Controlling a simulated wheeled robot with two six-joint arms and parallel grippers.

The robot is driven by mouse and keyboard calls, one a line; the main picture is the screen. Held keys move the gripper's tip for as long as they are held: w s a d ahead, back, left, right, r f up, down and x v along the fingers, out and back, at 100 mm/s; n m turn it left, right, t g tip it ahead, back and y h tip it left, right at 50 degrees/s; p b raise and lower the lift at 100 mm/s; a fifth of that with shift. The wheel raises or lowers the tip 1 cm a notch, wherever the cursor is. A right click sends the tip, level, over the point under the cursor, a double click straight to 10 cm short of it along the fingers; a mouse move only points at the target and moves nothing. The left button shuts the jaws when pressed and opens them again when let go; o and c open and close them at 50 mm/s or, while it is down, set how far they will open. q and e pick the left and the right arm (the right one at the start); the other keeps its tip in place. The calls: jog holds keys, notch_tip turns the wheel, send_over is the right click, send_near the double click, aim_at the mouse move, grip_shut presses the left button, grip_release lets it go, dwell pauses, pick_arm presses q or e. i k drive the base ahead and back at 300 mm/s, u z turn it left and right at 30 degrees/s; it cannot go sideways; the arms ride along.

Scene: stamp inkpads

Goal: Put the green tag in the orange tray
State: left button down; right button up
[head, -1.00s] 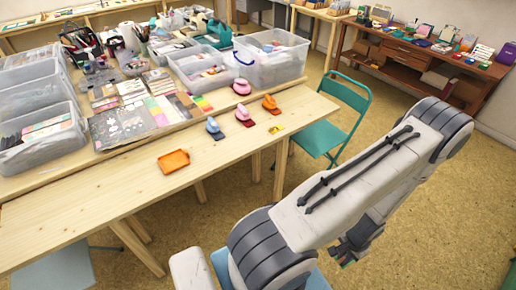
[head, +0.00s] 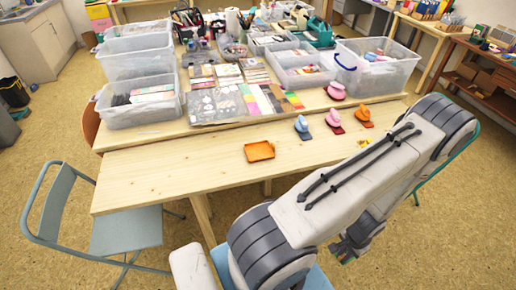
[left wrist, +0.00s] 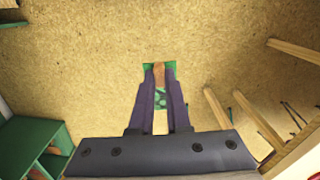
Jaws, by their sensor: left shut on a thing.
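The orange tray (head: 259,152) lies flat and empty near the front of the wooden table in the head view. My left gripper (head: 346,257) hangs low at the right, out past the table's front edge, well apart from the tray. In the left wrist view its two dark fingers (left wrist: 159,72) are shut on the green tag (left wrist: 160,94), with carpet below. Green shows between the fingers and beside their tips, along with a brown patch. In the head view the tag is only a small bit of green, mostly hidden. My right gripper is not in view.
Blue (head: 302,128), pink (head: 333,121) and orange (head: 363,117) stamps stand on the table right of the tray. Clear bins and cards fill the raised back part. A folding chair (head: 125,232) stands front left. Bare wood lies left of the tray.

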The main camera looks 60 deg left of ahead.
aim_at(258, 147)
jog(key=u, duration=1.45)
